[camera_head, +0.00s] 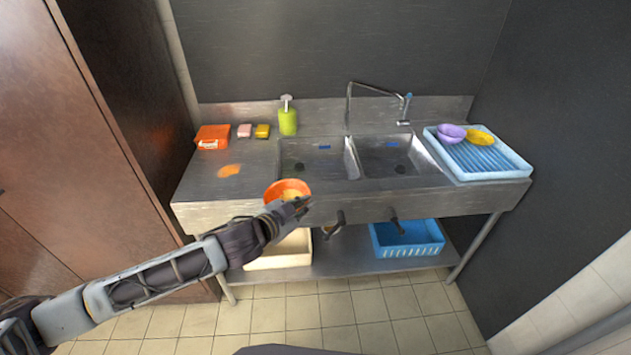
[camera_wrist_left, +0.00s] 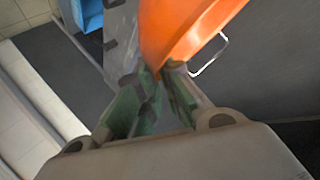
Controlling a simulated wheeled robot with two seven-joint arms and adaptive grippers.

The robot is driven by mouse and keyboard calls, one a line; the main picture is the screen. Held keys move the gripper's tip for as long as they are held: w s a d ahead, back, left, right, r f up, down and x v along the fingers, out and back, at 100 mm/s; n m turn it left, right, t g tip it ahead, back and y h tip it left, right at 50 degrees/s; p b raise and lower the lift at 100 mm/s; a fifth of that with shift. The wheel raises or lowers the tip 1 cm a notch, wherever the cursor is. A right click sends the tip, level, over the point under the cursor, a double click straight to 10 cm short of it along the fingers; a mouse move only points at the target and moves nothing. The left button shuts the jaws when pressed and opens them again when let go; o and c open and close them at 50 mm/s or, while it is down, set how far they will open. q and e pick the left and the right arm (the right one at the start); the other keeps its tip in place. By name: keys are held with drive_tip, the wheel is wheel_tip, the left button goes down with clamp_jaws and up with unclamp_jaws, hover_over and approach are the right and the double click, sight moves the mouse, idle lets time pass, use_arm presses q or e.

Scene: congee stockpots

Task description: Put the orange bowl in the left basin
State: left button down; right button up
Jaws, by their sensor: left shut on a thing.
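The orange bowl (camera_head: 287,187) is in front of the sink counter's front edge, near the left basin, in the head view. My left gripper (camera_head: 296,204) is shut on the bowl's near rim and holds it up. In the left wrist view the bowl (camera_wrist_left: 185,30) fills the top middle, and the fingertips (camera_wrist_left: 160,82) meet at its edge. The left basin (camera_head: 318,160) is sunk in the metal counter, behind and to the right of the bowl. My right gripper is not in view.
The right basin (camera_head: 387,156) adjoins the left one, with a tap (camera_head: 350,100) behind. A blue rack (camera_head: 482,155) holds a purple bowl (camera_head: 451,132) and a yellow bowl (camera_head: 480,137). A green soap bottle (camera_head: 288,120), sponges (camera_head: 262,131) and an orange box (camera_head: 212,137) stand at the back left.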

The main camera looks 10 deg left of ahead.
use_arm(q)
drive_tip(key=s+d+r+m+g+h+b, duration=0.1)
drive_tip(key=d+r+m+g+h, duration=0.1)
drive_tip(key=d, duration=0.4)
wheel_tip(320, 180, up, 3)
drive_tip(key=shift+d+f+m+g+h, duration=0.15)
drive_tip(key=shift+m+g+h, duration=0.25)
drive_tip(key=shift+m+h, duration=0.55)
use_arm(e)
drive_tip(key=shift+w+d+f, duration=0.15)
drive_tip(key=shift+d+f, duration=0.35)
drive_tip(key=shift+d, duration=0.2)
use_arm(q)
drive_tip(key=shift+s+d+r+m+g, duration=0.35)
drive_tip(key=shift+d+m+g, duration=0.1)
drive_tip(key=shift+m, duration=0.1)
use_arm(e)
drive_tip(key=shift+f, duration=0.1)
use_arm(q)
drive_tip(key=shift+s+d+h, duration=0.1)
drive_tip(key=shift+d+h, duration=0.15)
drive_tip(key=shift+s+d+r+m+g, duration=0.2)
drive_tip(key=shift+d+m+g, duration=0.15)
drive_tip(key=shift+m, duration=0.15)
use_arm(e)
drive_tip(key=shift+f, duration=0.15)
use_arm(q)
drive_tip(key=shift+s+h+b, duration=0.1)
drive_tip(key=shift+h+b, duration=0.2)
drive_tip(key=shift+h, duration=0.1)
